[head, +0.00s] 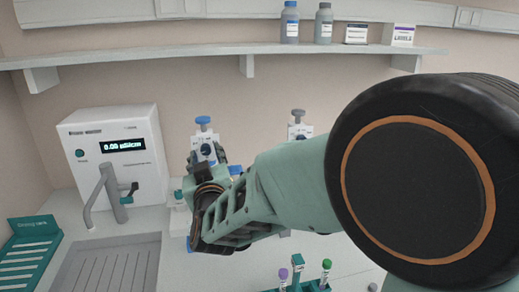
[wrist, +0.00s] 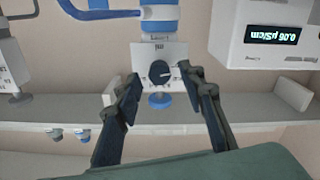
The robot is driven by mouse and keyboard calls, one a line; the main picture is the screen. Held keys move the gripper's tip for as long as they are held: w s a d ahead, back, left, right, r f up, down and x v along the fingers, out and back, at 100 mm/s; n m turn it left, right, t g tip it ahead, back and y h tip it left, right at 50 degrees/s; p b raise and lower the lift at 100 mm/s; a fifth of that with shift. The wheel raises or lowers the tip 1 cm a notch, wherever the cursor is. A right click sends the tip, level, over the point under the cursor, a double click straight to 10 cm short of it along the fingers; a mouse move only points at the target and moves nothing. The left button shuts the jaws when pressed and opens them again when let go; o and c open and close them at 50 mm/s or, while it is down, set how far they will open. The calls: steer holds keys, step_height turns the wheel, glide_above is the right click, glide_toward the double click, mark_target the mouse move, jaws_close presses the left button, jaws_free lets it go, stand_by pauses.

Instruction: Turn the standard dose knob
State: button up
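A bottle-top dispenser with a blue top cap (head: 203,121) stands on the counter, its white front facing out. Its round dark knob (wrist: 160,72) with a white pointer mark shows in the wrist view, where the picture is upside down. The label print by the knob is too small to read. My gripper (wrist: 161,80) is open, with one dark finger to each side of the knob and a gap visible on both sides. In the head view my gripper (head: 207,160) is in front of this dispenser and hides much of its lower part.
A second dispenser with a grey cap (head: 298,114) stands to the right, partly behind my arm. A white meter (head: 117,150) and a tap (head: 112,190) over a sink (head: 105,265) are at left. A rack with capped tubes (head: 297,270) stands in front. A shelf (head: 220,57) runs above.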

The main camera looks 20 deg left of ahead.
steer(key=shift+w+a, duration=0.25)
steer(key=shift+w, duration=0.25)
jaws_close()
